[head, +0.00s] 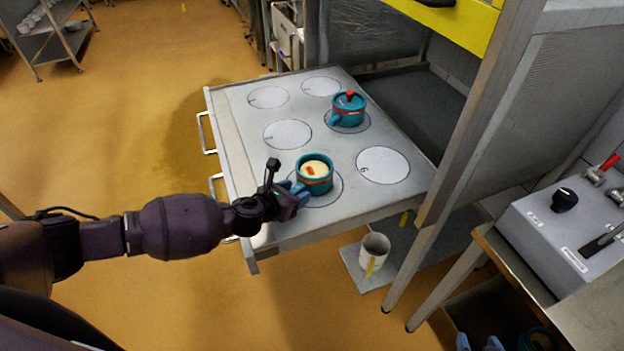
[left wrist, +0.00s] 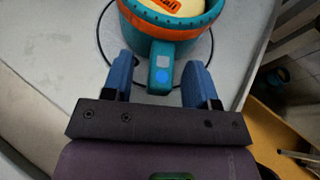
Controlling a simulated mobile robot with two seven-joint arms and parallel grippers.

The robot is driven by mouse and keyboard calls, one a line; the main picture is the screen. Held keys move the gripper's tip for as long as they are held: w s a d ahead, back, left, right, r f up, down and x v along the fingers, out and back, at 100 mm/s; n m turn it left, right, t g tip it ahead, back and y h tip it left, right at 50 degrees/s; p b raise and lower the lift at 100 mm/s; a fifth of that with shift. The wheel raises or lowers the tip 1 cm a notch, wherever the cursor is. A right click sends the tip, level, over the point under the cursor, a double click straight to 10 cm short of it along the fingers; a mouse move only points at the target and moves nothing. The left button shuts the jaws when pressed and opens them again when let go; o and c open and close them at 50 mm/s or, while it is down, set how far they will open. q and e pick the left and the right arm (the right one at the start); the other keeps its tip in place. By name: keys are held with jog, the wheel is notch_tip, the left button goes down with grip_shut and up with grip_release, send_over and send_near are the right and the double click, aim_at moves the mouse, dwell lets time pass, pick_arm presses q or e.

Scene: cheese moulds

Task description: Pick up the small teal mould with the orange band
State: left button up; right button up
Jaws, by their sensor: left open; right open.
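A small teal mould with an orange band (head: 314,182) stands upright on a marked circle near the front of the grey table. It holds a pale yellow cheese with an orange label. It also shows at the top of the left wrist view (left wrist: 165,42), its teal handle pointing toward me. My left gripper (head: 299,190) is at this mould; in the left wrist view its blue fingers (left wrist: 158,80) are apart, one on each side of the handle.
Another teal mould (head: 347,110), with a lid and red knob, stands farther back on the table (head: 235,130). The other marked circles are empty. A control box (head: 570,225) is at right. A teal object (head: 540,340) is partly cut off at the bottom.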

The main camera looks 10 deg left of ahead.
pick_arm(q)
grip_shut()
jog(key=shift+r, duration=0.1)
